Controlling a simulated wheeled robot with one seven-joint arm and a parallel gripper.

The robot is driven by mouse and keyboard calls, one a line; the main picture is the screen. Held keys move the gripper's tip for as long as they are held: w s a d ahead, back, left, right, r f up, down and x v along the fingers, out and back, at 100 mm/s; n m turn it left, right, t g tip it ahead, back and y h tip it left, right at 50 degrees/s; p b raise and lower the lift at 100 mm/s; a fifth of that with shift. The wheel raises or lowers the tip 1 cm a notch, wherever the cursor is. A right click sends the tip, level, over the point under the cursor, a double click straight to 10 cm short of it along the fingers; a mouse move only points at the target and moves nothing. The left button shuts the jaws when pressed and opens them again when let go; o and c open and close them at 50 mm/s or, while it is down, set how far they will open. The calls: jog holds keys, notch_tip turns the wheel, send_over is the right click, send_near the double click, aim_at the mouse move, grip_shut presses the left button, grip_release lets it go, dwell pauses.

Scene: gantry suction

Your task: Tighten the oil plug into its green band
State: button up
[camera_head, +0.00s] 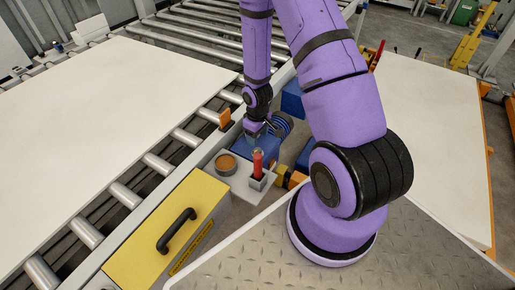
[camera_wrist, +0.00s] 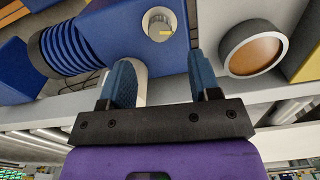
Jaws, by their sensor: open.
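The oil plug appears to be the pale round knob (camera_wrist: 158,23) on the blue pump housing (camera_wrist: 110,30), with a small yellow mark near its lower right edge. No green can be made out around it. My gripper (camera_wrist: 162,68) is open and empty, its two blue fingers apart, with the knob beyond the fingertips and roughly between them. The fingers do not appear to touch it. In the head view my gripper (camera_head: 255,131) hangs over the blue housing (camera_head: 264,148), and the plug cannot be made out there.
A round brown-topped cup (camera_head: 226,163) and a red cylinder (camera_head: 258,163) in a grey holder stand close by. The cup also shows in the wrist view (camera_wrist: 255,50), beside the right finger. A yellow box with a black handle (camera_head: 176,230) stands in front. Rollers (camera_head: 126,195) run along the left.

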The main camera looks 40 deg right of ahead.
aim_at(258, 149)
jog(key=shift+f, duration=3.55)
jog(key=c, duration=0.9)
